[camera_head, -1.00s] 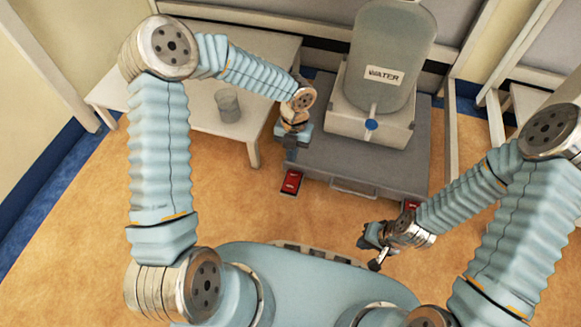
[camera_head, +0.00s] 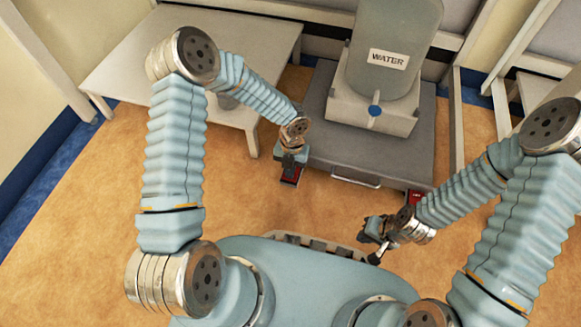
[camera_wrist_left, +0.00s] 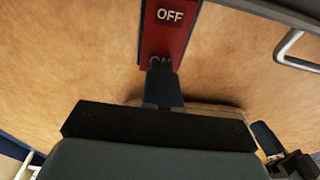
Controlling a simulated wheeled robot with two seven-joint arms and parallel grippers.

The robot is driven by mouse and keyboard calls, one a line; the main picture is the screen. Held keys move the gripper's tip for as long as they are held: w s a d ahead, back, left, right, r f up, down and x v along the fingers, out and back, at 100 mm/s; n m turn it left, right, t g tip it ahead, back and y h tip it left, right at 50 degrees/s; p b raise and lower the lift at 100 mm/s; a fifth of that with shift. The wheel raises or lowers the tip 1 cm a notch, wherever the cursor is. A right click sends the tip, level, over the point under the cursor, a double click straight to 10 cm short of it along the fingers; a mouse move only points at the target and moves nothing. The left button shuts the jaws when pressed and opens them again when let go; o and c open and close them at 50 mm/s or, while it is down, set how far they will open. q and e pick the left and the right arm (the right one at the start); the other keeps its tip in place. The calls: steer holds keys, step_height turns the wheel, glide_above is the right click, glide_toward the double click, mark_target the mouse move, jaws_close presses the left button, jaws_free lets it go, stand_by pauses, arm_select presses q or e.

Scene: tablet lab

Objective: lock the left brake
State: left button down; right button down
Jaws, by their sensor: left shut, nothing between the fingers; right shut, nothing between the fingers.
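The left brake (camera_head: 291,180) is a red pedal at the front left corner of the grey cart (camera_head: 340,150). In the left wrist view the brake (camera_wrist_left: 168,35) shows an OFF label, with an ON label partly covered below it. My left gripper (camera_head: 290,163) is shut and empty, pointing down over the brake. In the left wrist view its fingertips (camera_wrist_left: 162,72) lie at the ON label; I cannot tell whether they touch it. My right gripper (camera_head: 370,237) is shut and empty, in front of the cart toward the right.
A water dispenser (camera_head: 389,75) stands on the cart. A second red brake (camera_head: 414,197) is at the cart's front right, partly behind my right arm. The cart handle (camera_head: 356,181) juts out in front. A white table (camera_head: 210,55) is at the left. Floor in front is clear.

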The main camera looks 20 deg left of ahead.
arm_select(q)
steer(key=shift+s+f, duration=0.15)
steer(key=shift+f, duration=0.2)
arm_select(e)
steer(key=shift+f, duration=0.1)
arm_select(q)
steer(key=shift+r, duration=0.1)
steer(key=shift+w+r+p, duration=0.3)
steer(key=shift+w, duration=0.4)
arm_select(e)
steer(key=shift+r, duration=0.4)
